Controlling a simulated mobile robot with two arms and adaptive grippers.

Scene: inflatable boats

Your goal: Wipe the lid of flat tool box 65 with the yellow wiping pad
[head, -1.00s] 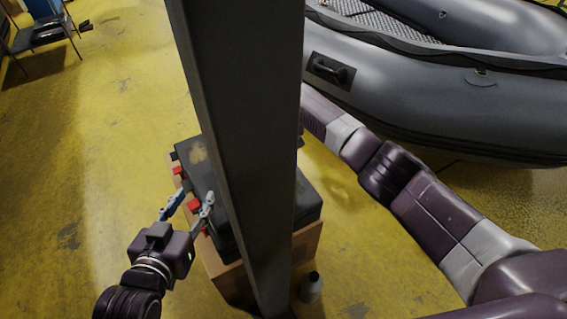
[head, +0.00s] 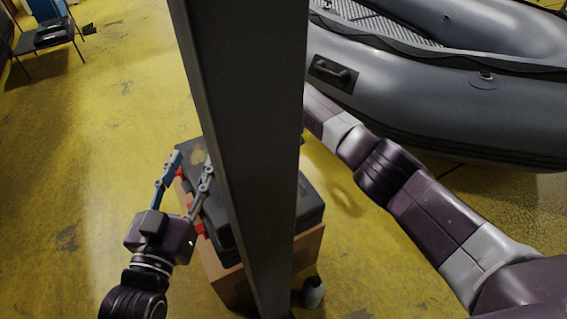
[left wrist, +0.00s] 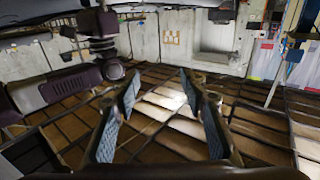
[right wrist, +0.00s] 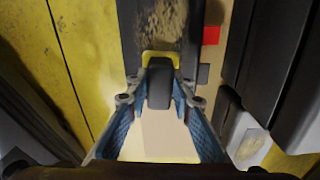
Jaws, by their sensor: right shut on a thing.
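The flat tool box (head: 310,202) is black with red latches and lies on a brown box-like stand, partly hidden by a dark column in the head view. Its dark lid (right wrist: 135,40) bears a tan dusty patch (right wrist: 165,20) in the right wrist view. My right gripper (right wrist: 159,88) is shut on the dark handle of the yellow wiping pad (right wrist: 160,57); the pad's yellow edge shows at the lid, but contact is unclear. That gripper is hidden in the head view. My left gripper (head: 192,166) is open and empty by the box's left side.
The brown stand (head: 308,250) is under the box, with a small grey bottle (head: 313,292) beside it on the yellow floor. A grey inflatable boat (head: 440,100) lies at right. A black chair-like stand (head: 50,38) is at far left. Open floor lies left.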

